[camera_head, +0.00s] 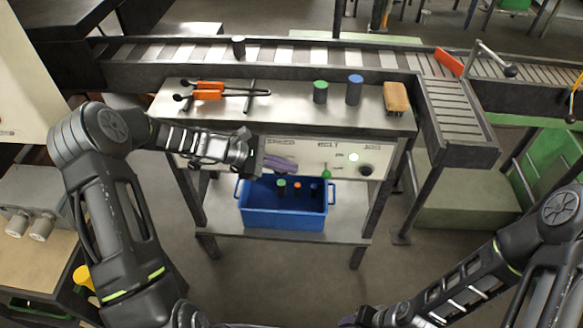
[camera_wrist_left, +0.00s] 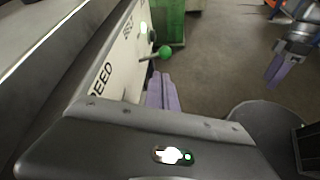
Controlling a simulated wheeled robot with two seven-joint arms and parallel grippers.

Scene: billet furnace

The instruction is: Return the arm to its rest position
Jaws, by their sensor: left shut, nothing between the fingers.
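My left arm (camera_head: 110,190) comes in from the left and reaches across the front of the steel table. My left gripper (camera_head: 281,164) has purple fingers and is shut and empty in front of the white control panel (camera_head: 315,156), above the blue bin. Its fingers also show in the left wrist view (camera_wrist_left: 163,93), close to the panel and the green-knobbed lever (camera_wrist_left: 164,52). My right arm (camera_head: 470,280) is folded low at the right. My right gripper (camera_wrist_left: 278,70) shows small at the upper right of the left wrist view; its finger gap is unclear.
A blue bin (camera_head: 284,216) with several small pieces stands on the lower shelf. On the tabletop (camera_head: 300,112) are orange-handled tongs (camera_head: 208,90), a green cylinder (camera_head: 320,92), a blue cylinder (camera_head: 354,89) and a brush (camera_head: 396,97). A roller conveyor (camera_head: 300,53) runs behind.

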